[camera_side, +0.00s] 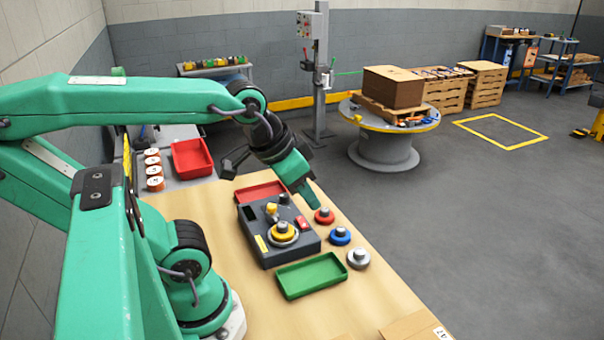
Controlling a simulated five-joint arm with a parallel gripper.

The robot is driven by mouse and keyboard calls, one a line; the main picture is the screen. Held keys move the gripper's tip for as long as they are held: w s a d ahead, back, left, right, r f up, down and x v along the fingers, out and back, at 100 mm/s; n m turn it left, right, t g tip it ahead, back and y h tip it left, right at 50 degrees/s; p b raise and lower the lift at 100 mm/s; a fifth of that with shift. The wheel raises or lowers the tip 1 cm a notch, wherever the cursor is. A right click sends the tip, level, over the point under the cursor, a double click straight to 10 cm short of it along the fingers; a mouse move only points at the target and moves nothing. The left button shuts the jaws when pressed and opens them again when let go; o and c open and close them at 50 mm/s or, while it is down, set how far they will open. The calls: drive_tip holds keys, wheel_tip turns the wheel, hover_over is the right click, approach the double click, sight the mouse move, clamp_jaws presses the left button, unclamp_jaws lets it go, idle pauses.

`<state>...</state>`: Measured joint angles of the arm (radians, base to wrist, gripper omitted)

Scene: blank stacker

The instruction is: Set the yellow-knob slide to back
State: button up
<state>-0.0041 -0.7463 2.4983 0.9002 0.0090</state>
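A dark grey box (262,254) stands on the tan work table. On its top, toward the back left, is a small yellow knob (271,208), which I take to be the slide's knob; its slot is too small to make out. My gripper (314,205) points down above the right back part of the box, to the right of the yellow knob and apart from it. Its fingers overlap in this view, so I cannot tell whether it is open or shut. Nothing held shows.
A yellow disc (284,230) sits on a silver one on the box, beside a red block (303,222). Red (324,216), blue (340,236) and silver (358,258) knobbed discs stand to the right. A green tray (311,275) lies in front, a red tray (262,191) behind.

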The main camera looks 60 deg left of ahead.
drive_tip(key=o, duration=0.3)
drive_tip(key=shift+w+a, duration=0.1)
drive_tip(key=shift+a, duration=0.1)
drive_tip(key=m+g, duration=0.6)
drive_tip(key=m, duration=0.3)
hover_over(272, 205)
wheel_tip(272, 205, down, 9)
drive_tip(key=shift+f, duration=0.15)
drive_tip(key=shift+f, duration=3.85)
